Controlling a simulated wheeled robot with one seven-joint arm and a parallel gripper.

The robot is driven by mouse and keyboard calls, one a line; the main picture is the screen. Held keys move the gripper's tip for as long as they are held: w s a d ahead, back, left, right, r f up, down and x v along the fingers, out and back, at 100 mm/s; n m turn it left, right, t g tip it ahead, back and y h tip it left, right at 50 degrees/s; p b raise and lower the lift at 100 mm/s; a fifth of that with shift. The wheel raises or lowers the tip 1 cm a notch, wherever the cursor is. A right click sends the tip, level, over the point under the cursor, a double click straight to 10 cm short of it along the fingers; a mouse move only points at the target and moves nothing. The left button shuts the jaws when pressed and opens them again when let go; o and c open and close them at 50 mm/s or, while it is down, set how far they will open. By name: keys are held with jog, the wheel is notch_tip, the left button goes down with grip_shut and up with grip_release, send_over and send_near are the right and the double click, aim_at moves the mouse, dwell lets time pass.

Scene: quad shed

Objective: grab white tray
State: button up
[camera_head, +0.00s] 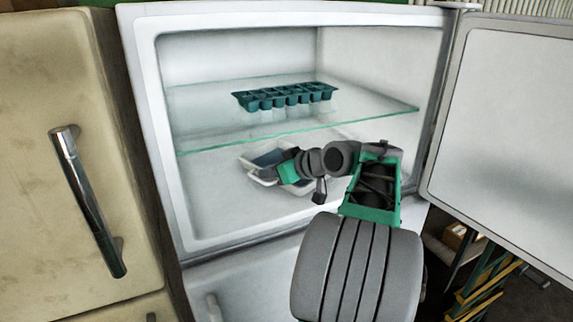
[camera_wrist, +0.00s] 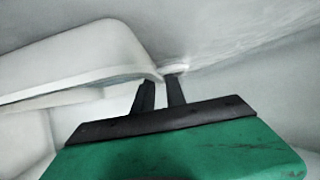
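The white tray (camera_head: 264,181) sits low in the open fridge compartment, under the glass shelf, with its inside looking bluish-grey. My gripper (camera_head: 287,170) reaches in from the right and covers the tray's right part. In the wrist view the tray's pale rim (camera_wrist: 70,69) comes in from the left. My two dark fingers (camera_wrist: 161,82) are close together there, with the end of the rim between their tips. They look shut on the rim. The exact contact at the tips is small and hard to see.
A teal ice cube tray (camera_head: 285,97) stands on the glass shelf (camera_head: 210,132) just above my arm. The open fridge door (camera_head: 505,120) is on the right. A cream cabinet (camera_head: 60,220) with a metal handle is on the left.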

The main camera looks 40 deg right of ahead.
jog(key=shift+x, duration=0.9)
jog(key=shift+s+d, duration=0.1)
grip_shut()
dwell(0.6)
